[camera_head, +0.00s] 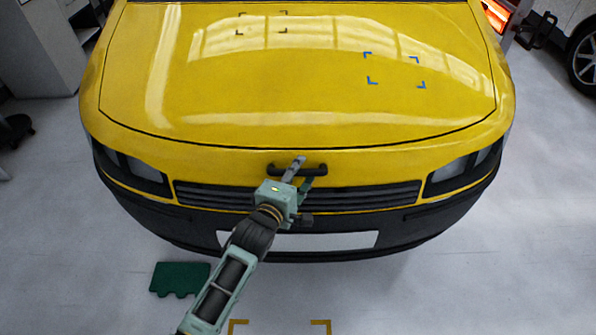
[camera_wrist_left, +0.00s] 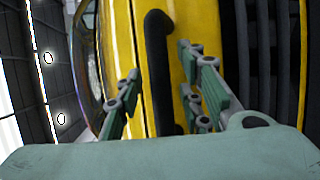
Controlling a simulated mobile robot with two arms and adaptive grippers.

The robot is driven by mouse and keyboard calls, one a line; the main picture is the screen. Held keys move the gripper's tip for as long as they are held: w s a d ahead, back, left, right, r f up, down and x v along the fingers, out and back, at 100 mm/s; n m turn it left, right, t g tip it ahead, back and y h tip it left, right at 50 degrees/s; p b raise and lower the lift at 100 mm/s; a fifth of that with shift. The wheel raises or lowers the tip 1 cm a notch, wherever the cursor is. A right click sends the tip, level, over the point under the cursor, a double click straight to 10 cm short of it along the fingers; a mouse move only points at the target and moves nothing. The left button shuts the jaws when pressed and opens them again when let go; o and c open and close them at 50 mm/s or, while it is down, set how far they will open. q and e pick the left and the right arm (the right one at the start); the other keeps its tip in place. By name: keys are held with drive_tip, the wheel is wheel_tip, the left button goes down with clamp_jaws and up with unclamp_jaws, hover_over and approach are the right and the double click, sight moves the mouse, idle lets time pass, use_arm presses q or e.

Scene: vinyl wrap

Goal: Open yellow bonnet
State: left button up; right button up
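The yellow bonnet (camera_head: 290,80) lies closed on the car, its front seam unbroken. A black bar handle (camera_head: 312,169) sits at its front edge, above the grille. In the left wrist view the black handle (camera_wrist_left: 158,60) stands between the two green-grey fingers of my left gripper (camera_wrist_left: 160,73). Yellow gaps show on both sides of the handle, so the fingers are open and seem not to touch it. My right gripper is not in view.
A green flat piece (camera_head: 179,279) lies on the floor at the lower left. Blue (camera_head: 395,70) and dark corner marks are on the bonnet. The floor in front is mostly clear.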

use_arm(q)
drive_tip(key=shift+c, duration=0.3)
clamp_jaws()
idle(0.3)
